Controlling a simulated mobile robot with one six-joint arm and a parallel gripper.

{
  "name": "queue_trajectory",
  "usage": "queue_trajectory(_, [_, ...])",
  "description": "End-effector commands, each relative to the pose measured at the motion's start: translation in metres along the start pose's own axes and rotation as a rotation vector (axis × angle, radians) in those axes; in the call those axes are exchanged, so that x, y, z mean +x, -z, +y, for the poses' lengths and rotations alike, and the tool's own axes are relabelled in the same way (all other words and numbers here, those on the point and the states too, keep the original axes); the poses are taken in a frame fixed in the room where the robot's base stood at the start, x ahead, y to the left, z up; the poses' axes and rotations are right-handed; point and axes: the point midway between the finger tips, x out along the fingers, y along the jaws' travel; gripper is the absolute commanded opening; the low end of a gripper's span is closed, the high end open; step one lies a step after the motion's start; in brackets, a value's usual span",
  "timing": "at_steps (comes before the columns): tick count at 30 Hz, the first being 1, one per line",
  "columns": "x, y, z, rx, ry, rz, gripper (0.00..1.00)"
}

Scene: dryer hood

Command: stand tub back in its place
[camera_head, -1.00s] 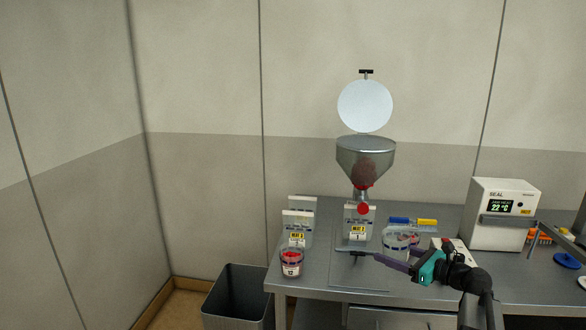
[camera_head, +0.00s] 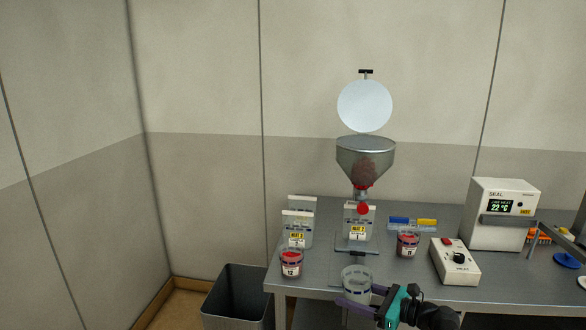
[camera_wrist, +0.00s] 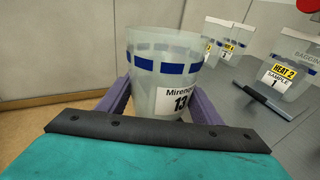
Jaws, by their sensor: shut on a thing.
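A clear tub (camera_head: 356,283) with blue bands and a label marked 13 is in my gripper (camera_head: 359,292). It is near the table's front edge, low in the head view, and looks empty. In the wrist view the tub (camera_wrist: 166,78) stands roughly upright between the two purple fingers, which are shut on it. Its base is hidden behind the gripper. A similar tub with red contents (camera_head: 291,264) stands at the table's front left. Another red-filled tub (camera_head: 407,244) stands right of the hopper.
A steel hopper (camera_head: 365,152) stands over a sample bag (camera_head: 359,222) labelled HEAT 2. More bags (camera_head: 297,230) stand at left. A control box (camera_head: 455,262) and a sealer (camera_head: 500,215) are at right. A grey bin (camera_head: 238,290) stands on the floor.

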Motion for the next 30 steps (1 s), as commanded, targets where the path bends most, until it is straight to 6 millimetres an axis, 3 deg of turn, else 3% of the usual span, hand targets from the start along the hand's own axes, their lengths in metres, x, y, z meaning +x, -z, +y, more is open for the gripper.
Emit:
queue_trajectory(20, [0.001, 0.001, 0.001, 0.001, 0.002, 0.0, 0.0])
queue_trajectory(30, [0.001, 0.022, 0.006, 0.002, 0.002, 0.0, 0.0])
